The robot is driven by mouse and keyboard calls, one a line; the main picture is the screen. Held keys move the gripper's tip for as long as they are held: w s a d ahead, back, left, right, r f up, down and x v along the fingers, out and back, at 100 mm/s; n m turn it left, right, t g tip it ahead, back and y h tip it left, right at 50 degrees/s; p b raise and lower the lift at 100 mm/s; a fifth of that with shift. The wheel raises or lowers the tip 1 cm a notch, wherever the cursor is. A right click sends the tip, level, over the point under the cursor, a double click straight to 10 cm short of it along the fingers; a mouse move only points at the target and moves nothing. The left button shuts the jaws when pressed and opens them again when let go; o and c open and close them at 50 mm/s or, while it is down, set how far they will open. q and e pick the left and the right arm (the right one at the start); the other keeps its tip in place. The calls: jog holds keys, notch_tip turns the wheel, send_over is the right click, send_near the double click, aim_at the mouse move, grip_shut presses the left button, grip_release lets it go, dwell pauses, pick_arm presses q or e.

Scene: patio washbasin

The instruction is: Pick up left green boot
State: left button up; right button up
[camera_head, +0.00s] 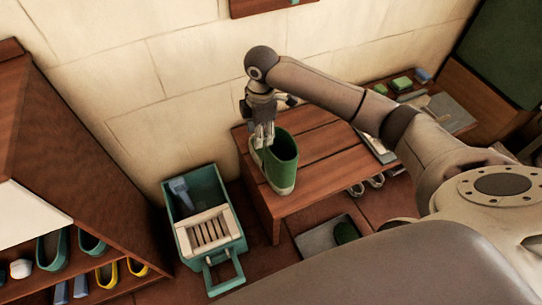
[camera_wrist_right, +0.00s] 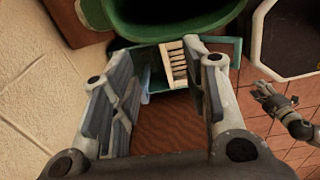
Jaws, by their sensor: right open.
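A green boot (camera_head: 283,158) with a pale sole stands upright on the wooden bench (camera_head: 318,150), near its left end. Its open top faces up. My right gripper (camera_head: 262,138) points down at the boot's back left edge; touching or just apart, I cannot tell. In the right wrist view the fingers (camera_wrist_right: 158,62) are spread with nothing clamped between them, and the green boot (camera_wrist_right: 175,28) fills the top edge beyond the tips. My left gripper (camera_wrist_right: 272,98) shows small at the right of that view, away from the boot; its jaw state is unclear.
A teal crate (camera_head: 178,232) with a slatted board and a brush stands left of the bench. A grey tray (camera_head: 316,240) holding a dark green item lies on the floor. A wooden shelf (camera_head: 90,190) with several shoes stands left. The wall is close behind.

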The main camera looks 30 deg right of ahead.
jog(key=w+d+r, duration=0.3)
jog(key=d+r, duration=0.2)
notch_tip(320, 180, down, 11)
jog(key=b, duration=0.2)
jog(key=shift+r+n, duration=0.15)
jog(key=shift+n, duration=0.15)
pick_arm(q)
jog(key=w+r, duration=0.4)
jog(key=r, duration=0.1)
jog(key=shift+d+r, duration=0.25)
jog(key=shift+d, duration=0.05)
pick_arm(e)
jog(key=shift+s+d, duration=0.1)
grip_shut()
jog(key=shift+r, duration=0.1)
